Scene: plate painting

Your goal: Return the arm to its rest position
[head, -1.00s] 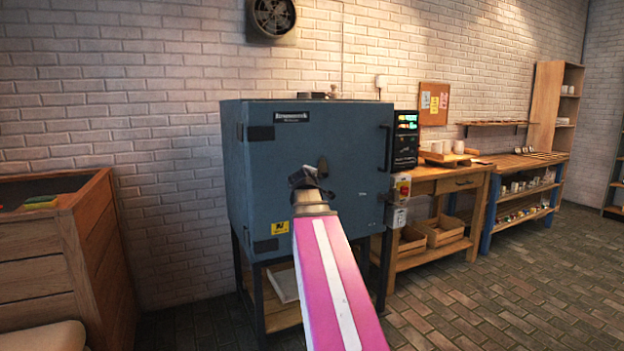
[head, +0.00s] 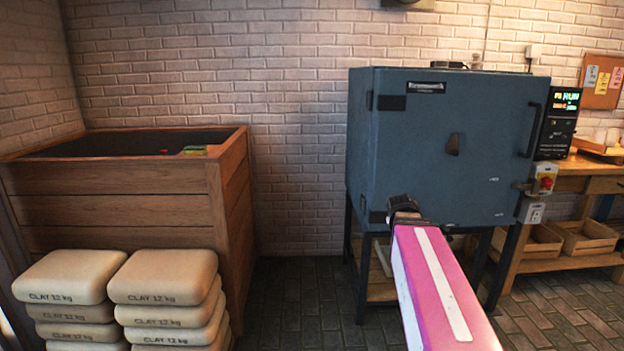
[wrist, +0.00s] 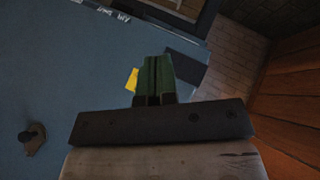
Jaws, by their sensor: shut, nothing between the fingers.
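My arm (head: 437,285) shows in the head view as a pink link with a white stripe, reaching forward from the lower right. My gripper (head: 401,203) is the dark end of it, in front of the lower left part of the blue kiln (head: 430,150). In the wrist view, the green fingers of my gripper (wrist: 153,62) are together with nothing between them. The kiln's blue front fills much of that view behind them. The gap between fingers and kiln cannot be told.
A wooden bin (head: 120,181) stands left of the kiln, with stacked clay bags (head: 163,277) before it. A workbench (head: 590,186) stands right of the kiln. Brick floor (head: 295,300) is clear between bin and kiln.

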